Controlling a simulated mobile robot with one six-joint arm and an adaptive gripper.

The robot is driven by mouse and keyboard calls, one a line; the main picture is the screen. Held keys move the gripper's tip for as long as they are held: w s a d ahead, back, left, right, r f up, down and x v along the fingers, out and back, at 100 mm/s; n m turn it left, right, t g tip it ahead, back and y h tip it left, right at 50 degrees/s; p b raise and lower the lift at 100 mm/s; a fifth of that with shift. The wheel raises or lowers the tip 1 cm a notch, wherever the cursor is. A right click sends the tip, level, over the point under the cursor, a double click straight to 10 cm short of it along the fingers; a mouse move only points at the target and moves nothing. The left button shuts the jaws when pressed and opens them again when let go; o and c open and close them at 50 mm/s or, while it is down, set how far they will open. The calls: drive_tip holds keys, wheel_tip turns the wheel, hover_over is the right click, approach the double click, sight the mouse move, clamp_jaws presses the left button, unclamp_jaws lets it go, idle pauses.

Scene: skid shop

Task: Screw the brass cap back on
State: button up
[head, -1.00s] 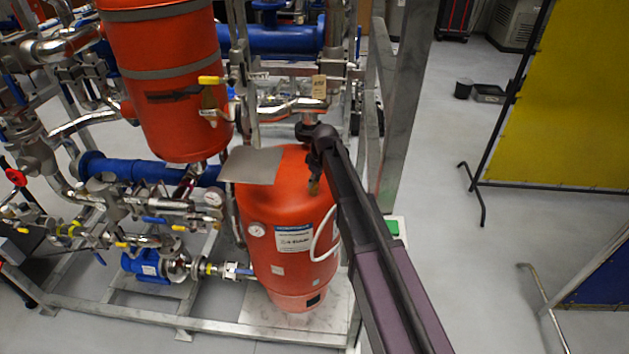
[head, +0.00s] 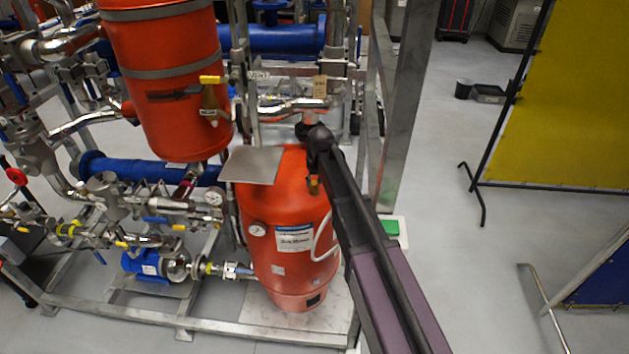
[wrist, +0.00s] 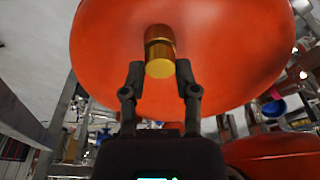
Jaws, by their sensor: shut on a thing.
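The brass cap (wrist: 160,58) shows in the wrist view between the two dark fingertips of my gripper (wrist: 161,72), which is shut on it. A dark line crosses the brass cylinder, and its upper part meets the rounded orange tank (wrist: 225,50) in the picture. I cannot tell whether the cap is seated or threaded on a fitting. In the head view the brass (head: 313,186) is a small spot in front of the upper part of the orange tank (head: 285,225). My arm hides most of my gripper and the tank's right side there.
A grey flat plate (head: 252,165) is just left of the cap by the tank top. A second orange tank (head: 170,95) hangs at upper left among pipes and valves. A steel frame post (head: 398,120) stands close right of my arm. Open floor (head: 450,260) lies further right.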

drive_tip(key=m, duration=0.2)
drive_tip(key=shift+w+d+m+h, duration=0.1)
drive_tip(key=shift+w+m+h, duration=0.05)
drive_tip(key=shift+m+h, duration=0.2)
drive_tip(key=shift+m, duration=1.25)
drive_tip(key=shift+c, duration=0.8)
drive_tip(key=o, duration=0.8)
drive_tip(key=shift+d, duration=0.15)
drive_tip(key=n+y, duration=0.1)
drive_tip(key=n, duration=0.4)
drive_tip(key=shift+n, duration=0.3)
drive_tip(key=shift+n+g+y, duration=0.35)
drive_tip(key=shift+n+g, duration=0.05)
drive_tip(key=shift+n, duration=2.4)
